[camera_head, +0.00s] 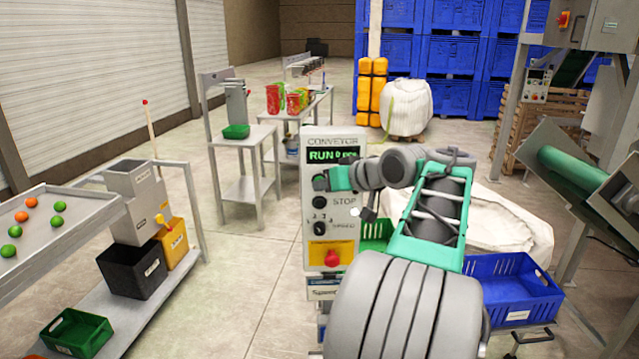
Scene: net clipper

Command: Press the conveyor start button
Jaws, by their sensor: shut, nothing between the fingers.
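The conveyor control panel (312,208) stands upright in the middle of the head view, a pale grey box marked CONVEYOR. Its small display (322,156) shows green text that reads RUN, the rest partly unreadable. My gripper (322,183) is shut and empty at the upper button position, against or just in front of the panel face. The start button is mostly hidden behind my gripper there. Below it are a dark button labelled STOP (320,202), a dark knob (320,229) and a red emergency button (332,259) on a yellow plate.
A blue crate (540,290) and a green crate (376,232) are near my arm. A tray table with green and orange balls (60,208) is at left. A small grey table (245,142) stands behind the panel. Open floor (240,270) lies left of the panel.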

